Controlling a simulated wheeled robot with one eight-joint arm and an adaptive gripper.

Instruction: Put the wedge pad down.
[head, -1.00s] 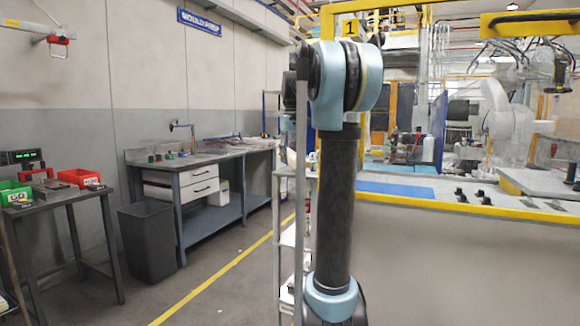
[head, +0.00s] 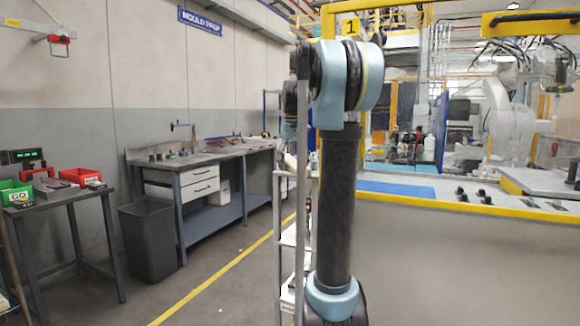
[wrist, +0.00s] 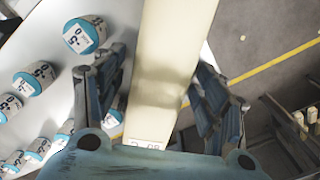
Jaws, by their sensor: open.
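In the wrist view, a long cream block (wrist: 168,65), seemingly the wedge pad, runs from the top edge down between the fingers of my gripper (wrist: 158,78). Its lower end carries a small printed label. The two fingers are spread, one on each side of the block. The right finger stands apart from it; whether the left one touches it is hard to tell. What the block rests on beneath is hidden.
The floor with a yellow line (wrist: 275,62) lies at right. The head view shows a shelf rack (head: 288,238) behind my arm and a workbench (head: 205,160).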

